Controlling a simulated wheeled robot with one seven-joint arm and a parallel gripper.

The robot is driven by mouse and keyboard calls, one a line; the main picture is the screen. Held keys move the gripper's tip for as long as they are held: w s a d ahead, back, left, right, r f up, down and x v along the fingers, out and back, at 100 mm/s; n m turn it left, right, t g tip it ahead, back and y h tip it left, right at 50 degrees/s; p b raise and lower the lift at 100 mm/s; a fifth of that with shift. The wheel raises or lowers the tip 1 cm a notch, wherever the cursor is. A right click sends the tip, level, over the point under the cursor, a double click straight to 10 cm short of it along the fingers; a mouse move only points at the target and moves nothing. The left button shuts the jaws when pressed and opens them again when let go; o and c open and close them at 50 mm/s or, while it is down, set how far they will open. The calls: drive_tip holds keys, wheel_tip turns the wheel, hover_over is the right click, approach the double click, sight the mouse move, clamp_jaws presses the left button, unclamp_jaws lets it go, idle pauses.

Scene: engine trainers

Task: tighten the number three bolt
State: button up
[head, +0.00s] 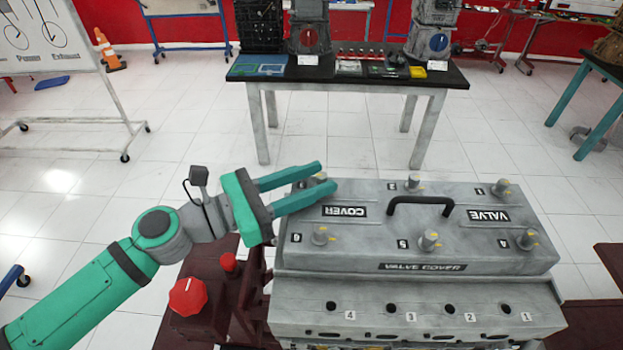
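The grey valve cover (360,250) lies on the engine block, with several grey bolts along its two long sides. The far-left bolt (319,177) is at the corner nearest my gripper; its number label is small and partly hidden, but its place in the row fits number three. My gripper (326,177) reaches in from the left with two long green fingers apart. One finger is on the far side of this bolt and one on the near side, partly hiding it. I cannot tell whether either finger touches it.
A black handle (420,203) rises from the cover's middle. The near-left bolt (320,235) stands just in front of my gripper. A red knob (188,297) is below my arm. A table (345,77) with engine parts stands behind, across open floor.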

clamp_jaws()
drive_tip(key=m+g+h, duration=0.1)
drive_tip(key=g, duration=0.1)
drive_tip(key=m+g+h, duration=0.1)
drive_tip(key=m+g, duration=0.1)
drive_tip(key=g, duration=0.1)
drive_tip(key=shift+w+a, duration=0.1)
drive_tip(key=shift+w, duration=0.3)
drive_tip(key=m+g, duration=0.1)
drive_tip(key=g, duration=0.1)
drive_tip(key=m+g, duration=0.4)
drive_tip(key=g, duration=0.1)
drive_tip(key=shift+w, duration=0.4)
drive_tip(key=m+g, duration=0.1)
drive_tip(key=m+g+y, duration=0.1)
drive_tip(key=g, duration=0.1)
drive_tip(key=m+g, duration=0.1)
drive_tip(key=g, duration=0.1)
drive_tip(key=shift+w+y, duration=0.3)
drive_tip(key=shift+w+d+m+g+y, duration=0.1)
drive_tip(key=shift+d+m+g+y, duration=0.05)
drive_tip(key=shift+m+g+y, duration=1.05)
drive_tip(key=shift+w+d+m+g+y, duration=0.15)
drive_tip(key=shift+m+g+y, duration=0.55)
drive_tip(key=shift+m+g, duration=0.5)
drive_tip(key=shift+g, duration=0.4)
